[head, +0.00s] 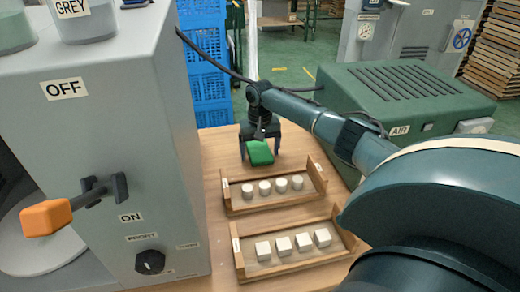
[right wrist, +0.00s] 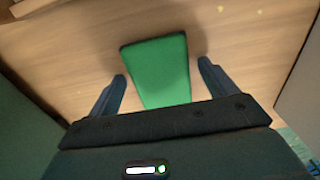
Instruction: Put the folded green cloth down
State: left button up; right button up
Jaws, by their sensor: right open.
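The folded green cloth (head: 260,152) lies on the wooden table behind the two trays. It also shows in the right wrist view (right wrist: 158,70), flat and rectangular on the wood. My right gripper (head: 262,150) is over the cloth. In the right wrist view its two fingers (right wrist: 162,75) stand apart, one on each side of the cloth, with a gap on both sides. Whether the cloth rests fully on the wood is hard to tell. My left gripper is not in view.
A tray of round white pieces (head: 232,208) stands in front of the cloth, and a tray of square white pieces (head: 243,268) is nearer. A grey machine (head: 170,130) with an orange-handled lever (head: 46,217) stands left. A green AIR unit (head: 410,105) stands right. Blue crates (head: 208,90) are behind.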

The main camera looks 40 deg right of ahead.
aim_at(260, 152)
notch_tip(260, 152, up, 12)
jog(key=shift+r+p, duration=0.2)
jog(key=shift+p, duration=0.1)
dwell(0.8)
